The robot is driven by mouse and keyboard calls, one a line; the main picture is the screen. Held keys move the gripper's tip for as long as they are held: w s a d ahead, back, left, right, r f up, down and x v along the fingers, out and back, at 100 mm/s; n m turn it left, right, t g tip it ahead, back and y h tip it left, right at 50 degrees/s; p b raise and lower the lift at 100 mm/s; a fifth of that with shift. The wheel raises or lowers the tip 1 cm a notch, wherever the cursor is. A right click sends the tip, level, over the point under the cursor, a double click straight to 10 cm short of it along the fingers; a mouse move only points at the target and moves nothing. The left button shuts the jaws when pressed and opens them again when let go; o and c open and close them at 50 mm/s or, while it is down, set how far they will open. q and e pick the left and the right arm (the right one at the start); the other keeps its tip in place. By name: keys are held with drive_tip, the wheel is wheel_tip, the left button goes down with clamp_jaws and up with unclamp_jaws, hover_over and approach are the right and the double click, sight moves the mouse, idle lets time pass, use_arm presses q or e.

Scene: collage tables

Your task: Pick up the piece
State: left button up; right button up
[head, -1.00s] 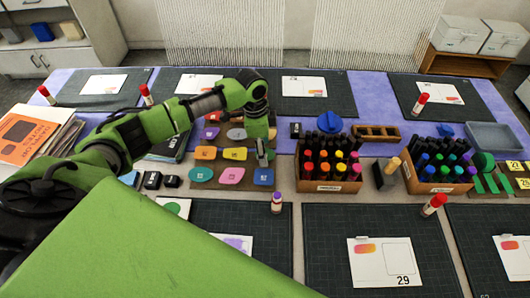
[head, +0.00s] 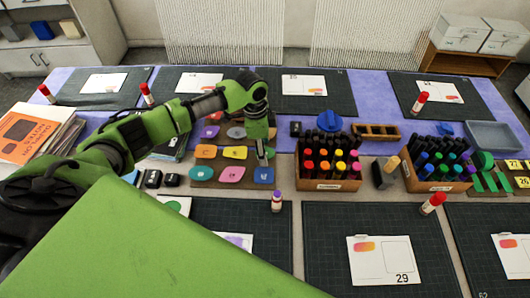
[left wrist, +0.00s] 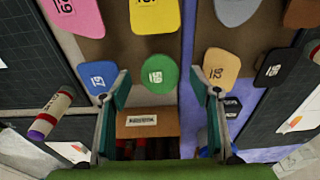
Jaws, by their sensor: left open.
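Several flat coloured pieces lie in rows on a brown board. In the head view I see a blue piece (head: 263,175), a pink piece (head: 231,175), a teal piece (head: 201,174) and a yellow piece (head: 235,153). My left gripper (head: 263,158) points down over the board's right end, hiding part of it. In the left wrist view, the open, empty left gripper (left wrist: 160,78) has a round green piece (left wrist: 158,74) between its fingers, lying below them. A blue piece (left wrist: 97,76) is by the left finger and an orange piece (left wrist: 221,66) by the right. My right gripper is out of view.
A marker box (head: 334,185) stands right of the board; its labelled wall shows in the left wrist view (left wrist: 147,122). Black stamps (head: 153,178) sit to the left. A second marker box (head: 438,186) is farther right.

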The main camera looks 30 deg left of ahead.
use_arm(q)
drive_tip(key=c, duration=0.8)
